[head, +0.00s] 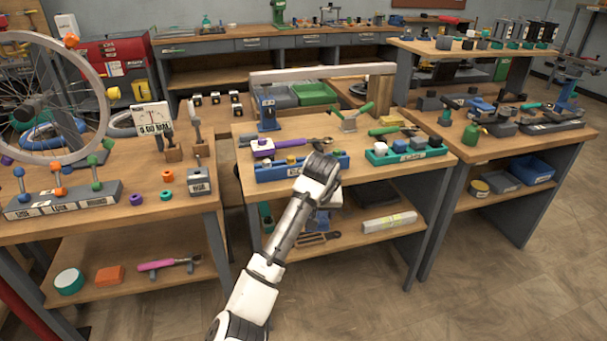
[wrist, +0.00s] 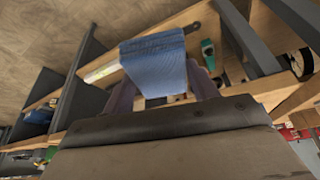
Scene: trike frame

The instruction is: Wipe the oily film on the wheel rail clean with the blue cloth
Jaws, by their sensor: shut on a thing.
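The blue cloth (wrist: 155,62) hangs folded in my gripper (wrist: 163,92), whose fingers are shut on it in the wrist view. In the head view my arm reaches toward the front edge of the middle bench. A long pale grey bar (head: 320,74), which may be the wheel rail, runs across the back of the middle bench at a wooden post. It stands well beyond my gripper, apart from the cloth. No oily film can be made out on it.
The middle bench (head: 243,131) carries a blue tray (head: 272,173) and a green tray (head: 405,155) near its front. Its lower shelf holds a white box (head: 390,223). A spoked wheel (head: 103,85) stands at the left bench. Floor at right is clear.

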